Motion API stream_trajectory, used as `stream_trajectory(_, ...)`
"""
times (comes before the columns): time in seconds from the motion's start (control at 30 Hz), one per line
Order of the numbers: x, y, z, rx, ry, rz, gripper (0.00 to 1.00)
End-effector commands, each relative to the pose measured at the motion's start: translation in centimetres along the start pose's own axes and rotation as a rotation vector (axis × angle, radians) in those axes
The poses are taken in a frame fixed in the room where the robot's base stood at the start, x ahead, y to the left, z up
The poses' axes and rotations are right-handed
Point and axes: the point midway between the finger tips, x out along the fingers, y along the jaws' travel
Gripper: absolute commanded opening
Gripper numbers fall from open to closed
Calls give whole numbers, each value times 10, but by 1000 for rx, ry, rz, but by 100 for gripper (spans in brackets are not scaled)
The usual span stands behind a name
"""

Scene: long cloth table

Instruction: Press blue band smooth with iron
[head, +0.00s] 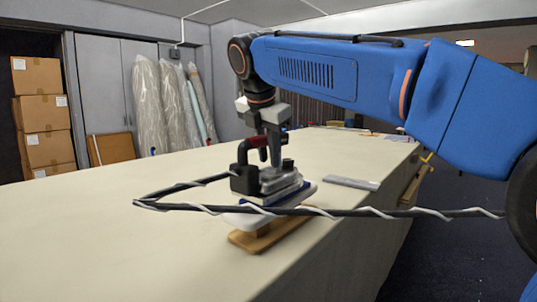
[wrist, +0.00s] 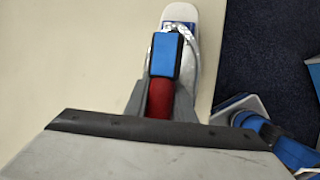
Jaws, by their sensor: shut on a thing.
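My gripper (head: 269,150) is shut on the handle of the iron (head: 278,180), which has a dark body, a red and black handle and a silvery base. In the wrist view the grey fingers (wrist: 160,98) sit either side of the red handle. The iron is over the small padded pressing board (head: 306,191), white on a wooden foot (head: 256,241). A strip of the blue band (head: 259,201) shows at the iron's lower edge; the rest is hidden under it. The iron appears to rest on the band, but I cannot tell whether it touches.
A black and white cable (head: 380,212) loops across the front of the board. A grey metal bar (head: 351,183) lies to the right on the cloth table (head: 110,225). The table is clear on the left; its right edge drops to dark floor (head: 455,240).

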Motion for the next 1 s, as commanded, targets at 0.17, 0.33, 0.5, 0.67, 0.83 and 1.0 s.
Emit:
stream_trajectory(0.17,0,0,0,1,-2,3,0)
stream_trajectory(0.33,2,-1,-1,1,-2,3,0)
stream_trajectory(0.5,5,-1,-2,1,-1,3,0)
stream_trajectory(0.67,7,-2,-3,1,-1,2,0)
stream_trajectory(0.83,8,-2,-3,1,-1,2,0)
stream_trajectory(1.0,11,-3,-4,1,-1,2,0)
